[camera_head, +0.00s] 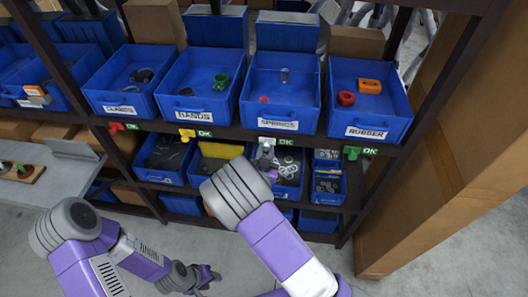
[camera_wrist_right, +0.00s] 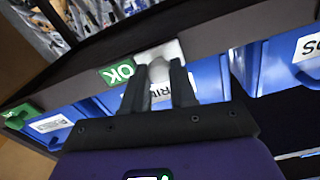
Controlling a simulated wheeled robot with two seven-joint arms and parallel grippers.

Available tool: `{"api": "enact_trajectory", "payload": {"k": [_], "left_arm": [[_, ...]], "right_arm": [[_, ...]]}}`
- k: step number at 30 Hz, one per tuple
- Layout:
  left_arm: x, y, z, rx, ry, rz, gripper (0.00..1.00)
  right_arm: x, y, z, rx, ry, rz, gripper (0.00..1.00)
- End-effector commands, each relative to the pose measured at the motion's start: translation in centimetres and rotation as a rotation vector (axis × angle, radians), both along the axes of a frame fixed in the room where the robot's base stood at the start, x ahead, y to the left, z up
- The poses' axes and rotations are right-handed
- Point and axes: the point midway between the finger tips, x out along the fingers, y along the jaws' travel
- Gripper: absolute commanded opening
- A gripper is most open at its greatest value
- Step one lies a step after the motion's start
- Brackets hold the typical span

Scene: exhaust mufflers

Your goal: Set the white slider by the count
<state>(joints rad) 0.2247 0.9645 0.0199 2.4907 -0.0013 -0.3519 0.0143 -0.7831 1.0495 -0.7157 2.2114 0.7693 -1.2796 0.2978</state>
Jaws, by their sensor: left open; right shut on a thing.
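The white slider (camera_head: 267,141) sits on the shelf rail under the blue SPRINGS bin (camera_head: 281,110), with a green OK sign (camera_head: 286,142) just to its right. The bin holds one small grey cylinder (camera_head: 284,75) and one small red piece (camera_head: 264,99). My right gripper (camera_head: 266,156) is at the rail from below. In the right wrist view my right gripper's fingers (camera_wrist_right: 159,80) are shut on the white slider (camera_wrist_right: 163,50), beside the OK sign (camera_wrist_right: 119,71). My left gripper (camera_head: 211,275) is open and empty, low in front of the shelf.
Blue CLAMPS (camera_head: 122,100), BANDS (camera_head: 190,105) and RUBBER (camera_head: 362,122) bins share the shelf. Red (camera_head: 115,127), yellow (camera_head: 187,132) and green (camera_head: 351,153) sliders sit along the rail. A grey table (camera_head: 60,195) stands left; cardboard boxes (camera_head: 465,160) stand right.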

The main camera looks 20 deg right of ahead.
Motion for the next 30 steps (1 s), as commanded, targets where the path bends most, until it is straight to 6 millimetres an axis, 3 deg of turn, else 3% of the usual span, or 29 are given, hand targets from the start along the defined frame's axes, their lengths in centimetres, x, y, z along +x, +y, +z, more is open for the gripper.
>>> {"api": "enact_trajectory", "payload": {"k": [1, 2, 6, 17, 30], "left_arm": [[0.0, 0.0, 0.0, 0.0, 0.0, 0.0, 0.43], [0.0, 0.0, 0.0, 0.0, 0.0, 0.0, 0.43], [0.0, 0.0, 0.0, 0.0, 0.0, 0.0, 0.43], [0.0, 0.0, 0.0, 0.0, 0.0, 0.0, 0.43], [0.0, 0.0, -0.2, 0.0, 0.0, 0.0, 0.43]], "right_arm": [[0.1, 0.4, -0.1, 0.002, 0.002, 0.009, 0.0], [0.1, 0.4, -0.1, 0.002, 0.002, 0.011, 0.31], [0.1, 0.4, 0.0, 0.002, 0.001, 0.011, 0.52], [-0.4, 0.6, -0.1, 0.001, 0.001, 0.008, 0.53], [-6.2, 3.4, 0.0, 0.003, 0.001, 0.011, 0.53]]}}
